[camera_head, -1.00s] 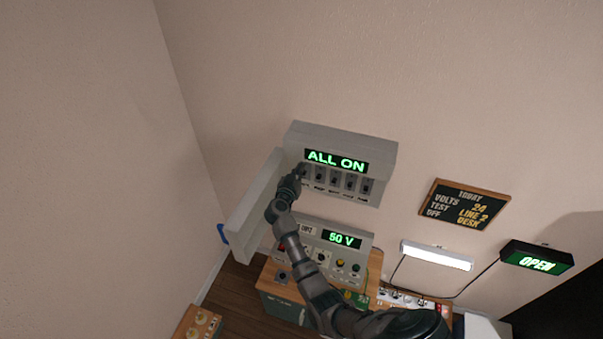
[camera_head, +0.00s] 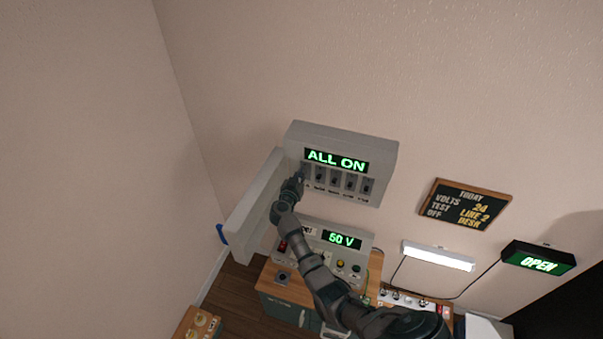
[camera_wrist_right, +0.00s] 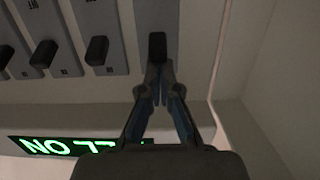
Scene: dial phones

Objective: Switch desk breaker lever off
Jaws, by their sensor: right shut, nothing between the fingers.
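The grey breaker box (camera_head: 381,152) is on the wall with its door (camera_head: 255,205) swung open to the left. Its green display (camera_head: 337,161) reads "ALL ON". Below it is a row of dark levers (camera_head: 350,183) on grey plates; their labels are too small to read. My right gripper (camera_head: 299,181) is at the leftmost lever. In the right wrist view this lever (camera_wrist_right: 157,45) is just beyond the tips of my right gripper (camera_wrist_right: 160,70), which are shut with nothing between them. I cannot tell whether they touch it. My left gripper is not in view.
A panel reading "50 V" (camera_head: 342,240) stands below the box. A chalkboard (camera_head: 468,205) listing "TEST OFF" and "LINE 2 DESK" hangs at right, above a lamp (camera_head: 438,256) and an "OPEN" sign (camera_head: 537,260). The open door is close left of my right arm.

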